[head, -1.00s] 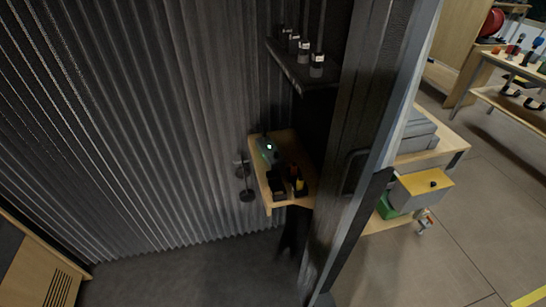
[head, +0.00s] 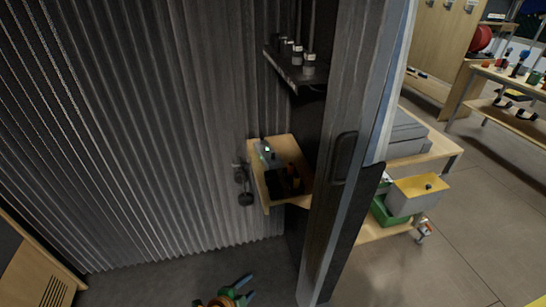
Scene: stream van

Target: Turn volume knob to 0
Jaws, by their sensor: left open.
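A small grey device (head: 273,156) with a green light stands on a wooden shelf (head: 267,191) against the corrugated wall. It may carry the volume knob, but it is too small in view to make out a knob or its setting. My left gripper (head: 251,286) shows at the bottom edge, low and in front of the shelf, with its two blue-green fingers apart and nothing between them. It is well away from the device. My right gripper is not in view.
A dark upright panel (head: 345,190) stands right of the shelf. Above hangs a dark rack (head: 293,72) with several small jars. Dark items (head: 243,185) sit by the wall. Beyond the panel are a yellow-topped box (head: 418,192) and a bench (head: 500,108). The floor below the shelf looks clear.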

